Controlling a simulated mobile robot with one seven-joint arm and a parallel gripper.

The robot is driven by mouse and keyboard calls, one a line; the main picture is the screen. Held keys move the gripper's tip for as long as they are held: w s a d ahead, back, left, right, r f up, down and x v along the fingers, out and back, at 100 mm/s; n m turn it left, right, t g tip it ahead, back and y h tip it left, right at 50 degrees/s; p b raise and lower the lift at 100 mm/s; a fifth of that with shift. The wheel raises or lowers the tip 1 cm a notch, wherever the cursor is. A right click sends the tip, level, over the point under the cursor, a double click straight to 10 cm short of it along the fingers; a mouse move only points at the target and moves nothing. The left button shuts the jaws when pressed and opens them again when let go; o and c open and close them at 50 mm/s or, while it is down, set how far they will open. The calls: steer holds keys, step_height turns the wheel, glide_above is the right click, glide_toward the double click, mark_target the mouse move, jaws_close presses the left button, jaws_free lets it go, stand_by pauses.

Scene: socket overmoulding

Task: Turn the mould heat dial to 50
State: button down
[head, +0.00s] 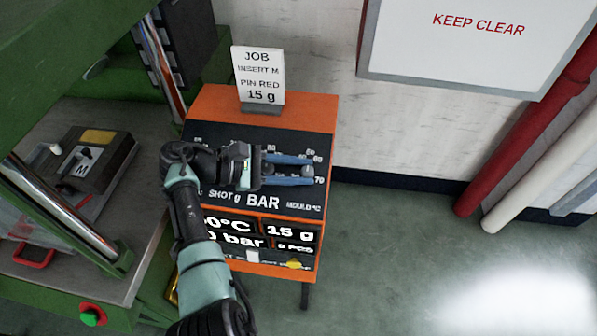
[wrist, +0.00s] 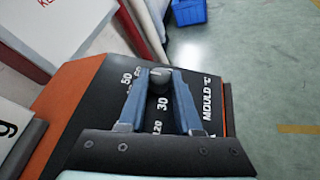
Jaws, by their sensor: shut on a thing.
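The mould heat dial (wrist: 158,82) is a dark round knob with a pale mark on its top, on the sloped black panel beside the label MOULD °C. In the wrist view it sits between the tips of my two blue fingers. My gripper (wrist: 160,78) is shut on the dial. In the head view my gripper (head: 312,170) lies over the right side of the panel and hides the dial. Scale numbers such as 30 and 50 show around the knob in the wrist view, but I cannot tell exactly where the mark points.
The orange control console (head: 213,101) carries a job card (head: 259,76) reading 15 g and lit displays (head: 290,232) below the panel. A green machine with a grey mould block (head: 88,165) stands at left. Red and white pipes (head: 520,150) run along the wall. Floor at right is clear.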

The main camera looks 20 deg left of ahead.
steer(key=shift+d, duration=0.1)
steer(key=c, duration=0.6)
jaws_free()
steer(key=v, duration=1.3)
steer(key=shift+b, duration=0.3)
